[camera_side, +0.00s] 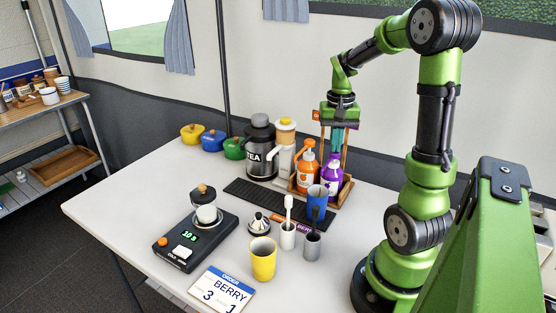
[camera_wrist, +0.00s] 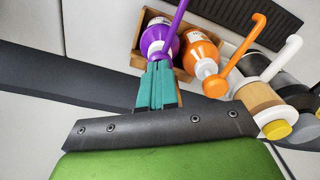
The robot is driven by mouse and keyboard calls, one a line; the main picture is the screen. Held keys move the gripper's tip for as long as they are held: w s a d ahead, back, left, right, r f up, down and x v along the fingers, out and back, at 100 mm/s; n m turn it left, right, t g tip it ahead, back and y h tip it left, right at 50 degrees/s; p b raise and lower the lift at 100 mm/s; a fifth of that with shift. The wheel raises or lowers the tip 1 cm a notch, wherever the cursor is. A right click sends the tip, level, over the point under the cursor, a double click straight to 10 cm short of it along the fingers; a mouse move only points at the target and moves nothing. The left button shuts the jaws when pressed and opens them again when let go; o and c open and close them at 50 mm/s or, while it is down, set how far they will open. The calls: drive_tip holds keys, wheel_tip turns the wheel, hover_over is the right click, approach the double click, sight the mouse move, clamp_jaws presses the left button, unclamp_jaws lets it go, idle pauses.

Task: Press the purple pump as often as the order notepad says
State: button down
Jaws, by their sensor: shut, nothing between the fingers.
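The purple pump bottle (camera_side: 331,181) stands in a wooden rack at the back, right of the orange pump bottle (camera_side: 306,166). My gripper (camera_side: 336,153) is shut and empty, pointing down above the purple pump, whose top it partly hides. In the wrist view my teal fingertips (camera_wrist: 158,66) appear right beside the purple pump (camera_wrist: 155,40). I cannot tell whether they touch it. The order notepad (camera_side: 220,291) lies at the table's front edge and reads ORDER, BERRY, with a 3 and a 1 below. The small words beside the digits are unreadable.
A blue cup (camera_side: 317,195), a yellow cup (camera_side: 263,259) and a dark scale (camera_side: 195,240) stand in front.

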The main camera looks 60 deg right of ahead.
drive_tip(key=shift+r, duration=1.45)
drive_tip(key=shift+f, duration=1.5)
drive_tip(key=shift+r, duration=1.5)
drive_tip(key=shift+f, duration=0.1)
